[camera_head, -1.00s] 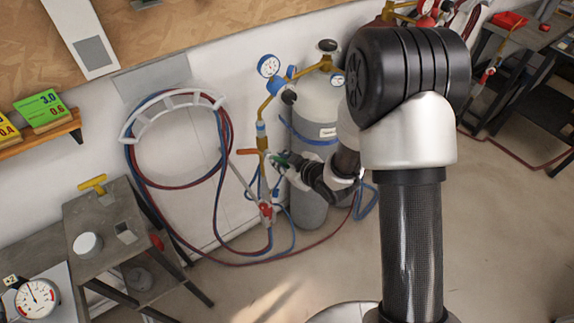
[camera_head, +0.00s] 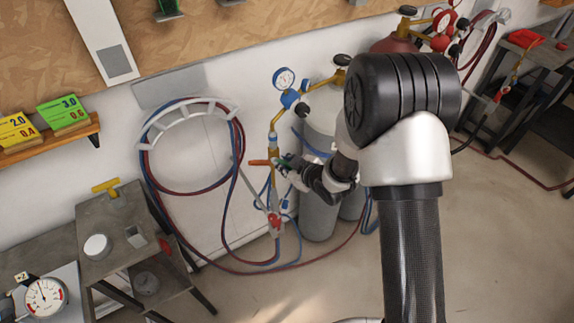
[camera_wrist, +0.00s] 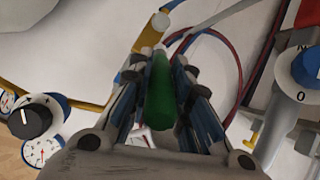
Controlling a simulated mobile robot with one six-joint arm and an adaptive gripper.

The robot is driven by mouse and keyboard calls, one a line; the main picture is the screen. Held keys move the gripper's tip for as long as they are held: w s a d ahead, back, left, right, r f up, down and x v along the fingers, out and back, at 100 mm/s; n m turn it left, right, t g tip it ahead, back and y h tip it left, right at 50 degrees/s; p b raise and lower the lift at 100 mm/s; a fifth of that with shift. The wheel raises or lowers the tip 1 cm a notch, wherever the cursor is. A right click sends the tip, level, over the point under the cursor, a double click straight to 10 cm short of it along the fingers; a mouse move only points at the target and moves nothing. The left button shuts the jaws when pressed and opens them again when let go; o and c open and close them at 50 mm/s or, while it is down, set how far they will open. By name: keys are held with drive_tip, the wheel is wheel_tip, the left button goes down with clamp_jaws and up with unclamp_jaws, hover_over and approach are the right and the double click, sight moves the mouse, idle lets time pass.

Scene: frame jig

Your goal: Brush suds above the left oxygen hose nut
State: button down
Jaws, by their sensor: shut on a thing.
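My gripper (camera_head: 284,162) is shut on a green handle (camera_wrist: 161,95), seen lengthwise between its fingers in the wrist view. A pale, small end (camera_wrist: 159,22) shows beyond the handle; whether it is bristle, and whether suds are on it, I cannot tell. In the head view the gripper is just right of the brass pipe (camera_head: 273,125) under the blue-rimmed gauge (camera_head: 284,78). A blue nut or collar (camera_head: 272,141) sits low on that pipe, slightly above the gripper. Whether the held tool touches anything is unclear.
Coiled red and blue hoses (camera_head: 148,165) hang on a white wall rack (camera_head: 190,106) at left. Grey cylinders (camera_head: 318,220) stand behind my arm. A black knob (camera_wrist: 32,120) and a blue-and-white dial (camera_wrist: 308,66) flank the gripper. A metal stand (camera_head: 105,215) is at lower left.

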drive_tip(key=shift+w+a, duration=0.45)
drive_tip(key=shift+w, duration=0.15)
idle(0.3)
drive_tip(key=shift+w+d, duration=1.1)
drive_tip(key=shift+d, duration=0.65)
drive_tip(key=shift+s+a+b, duration=0.45)
drive_tip(key=shift+s+a, duration=0.1)
drive_tip(key=shift+a, duration=0.35)
drive_tip(key=shift+s+a+b, duration=0.45)
drive_tip(key=shift+s+a, duration=0.1)
drive_tip(key=shift+a, duration=0.3)
drive_tip(key=shift+d, duration=0.1)
drive_tip(key=shift+s+d+b, duration=0.2)
drive_tip(key=shift+s+d, duration=0.35)
drive_tip(key=shift+s, duration=0.3)
drive_tip(key=shift+s+d+b, duration=0.25)
drive_tip(key=shift+s+d, duration=0.25)
drive_tip(key=shift+s, duration=0.3)
drive_tip(key=shift+s+d+b, duration=0.2)
drive_tip(key=shift+s+d, duration=0.35)
drive_tip(key=shift+s, duration=0.3)
drive_tip(key=shift+s+d, duration=0.45)
drive_tip(key=shift+s, duration=0.2)
drive_tip(key=shift+s+d, duration=0.4)
drive_tip(key=shift+s, duration=0.2)
drive_tip(key=shift+w+a, duration=0.1)
drive_tip(key=shift+w, duration=0.05)
